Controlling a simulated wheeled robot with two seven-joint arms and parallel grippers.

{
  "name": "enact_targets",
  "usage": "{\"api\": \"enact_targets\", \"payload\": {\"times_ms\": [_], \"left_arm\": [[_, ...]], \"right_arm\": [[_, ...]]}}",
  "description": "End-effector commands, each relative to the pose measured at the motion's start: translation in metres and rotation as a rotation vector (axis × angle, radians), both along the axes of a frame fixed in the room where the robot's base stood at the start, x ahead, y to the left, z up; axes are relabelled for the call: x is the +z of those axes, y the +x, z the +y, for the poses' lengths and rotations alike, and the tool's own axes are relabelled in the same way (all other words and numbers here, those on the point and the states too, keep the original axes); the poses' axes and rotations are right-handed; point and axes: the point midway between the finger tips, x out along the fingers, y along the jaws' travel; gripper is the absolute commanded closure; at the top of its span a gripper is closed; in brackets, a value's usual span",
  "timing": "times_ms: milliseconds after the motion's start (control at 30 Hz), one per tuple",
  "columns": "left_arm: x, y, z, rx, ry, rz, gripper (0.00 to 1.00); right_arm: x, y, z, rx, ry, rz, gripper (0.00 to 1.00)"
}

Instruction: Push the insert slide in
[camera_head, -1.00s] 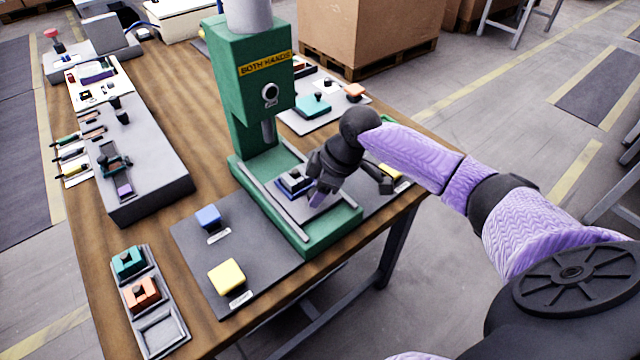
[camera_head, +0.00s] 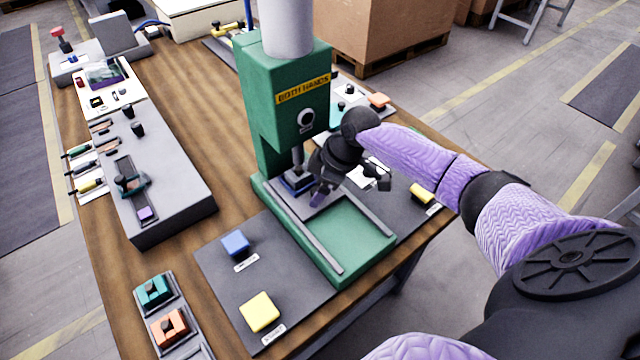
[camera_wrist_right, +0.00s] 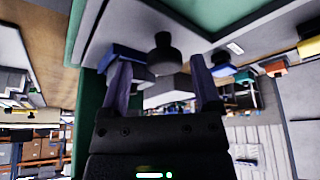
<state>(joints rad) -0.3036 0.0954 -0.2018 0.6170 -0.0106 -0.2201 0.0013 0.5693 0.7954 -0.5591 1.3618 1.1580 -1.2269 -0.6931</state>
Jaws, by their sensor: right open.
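The green press (camera_head: 285,100) with the "BOTH HANDS" label stands on the table. Its insert slide (camera_head: 314,201), a grey plate carrying a dark and blue block (camera_head: 296,182), sits between the rails near the back, under the ram (camera_head: 297,158). The front of the green bed (camera_head: 350,243) is bare. My right gripper (camera_head: 318,197) is at the slide's front, its fingers partly hidden. In the right wrist view my right gripper (camera_wrist_right: 161,80) is open, with a dark knob (camera_wrist_right: 164,52) showing beyond and between its fingers. Whether it touches the slide I cannot tell. My left gripper is out of view.
Blue (camera_head: 235,242) and yellow (camera_head: 259,311) buttons lie on the dark mat left of the press. A tray (camera_head: 183,352) with teal and orange pieces is at the front left. A grey fixture box (camera_head: 170,205) stands further left.

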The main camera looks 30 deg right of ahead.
Motion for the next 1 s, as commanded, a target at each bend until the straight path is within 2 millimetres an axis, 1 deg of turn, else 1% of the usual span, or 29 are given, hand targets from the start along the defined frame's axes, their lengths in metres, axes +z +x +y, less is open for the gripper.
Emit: {"api": "enact_targets", "payload": {"times_ms": [167, 267, 500, 633, 767, 1000], "left_arm": [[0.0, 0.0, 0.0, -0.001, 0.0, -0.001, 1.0], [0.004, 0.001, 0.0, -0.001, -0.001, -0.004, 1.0], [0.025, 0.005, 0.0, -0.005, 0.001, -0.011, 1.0], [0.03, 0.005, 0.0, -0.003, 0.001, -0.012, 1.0], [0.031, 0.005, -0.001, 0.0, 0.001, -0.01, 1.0], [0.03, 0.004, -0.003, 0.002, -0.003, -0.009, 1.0]], "right_arm": [[-0.001, -0.001, 0.0, 0.001, -0.001, 0.003, 0.2], [0.007, -0.002, -0.002, 0.001, -0.001, 0.003, 0.2], [0.063, -0.017, -0.02, 0.0, -0.004, 0.0, 0.2], [0.084, -0.023, -0.026, 0.002, -0.002, 0.001, 0.2], [0.092, -0.025, -0.029, 0.001, -0.001, 0.002, 0.2], [0.091, -0.026, -0.029, 0.002, -0.001, 0.002, 0.2]]}}
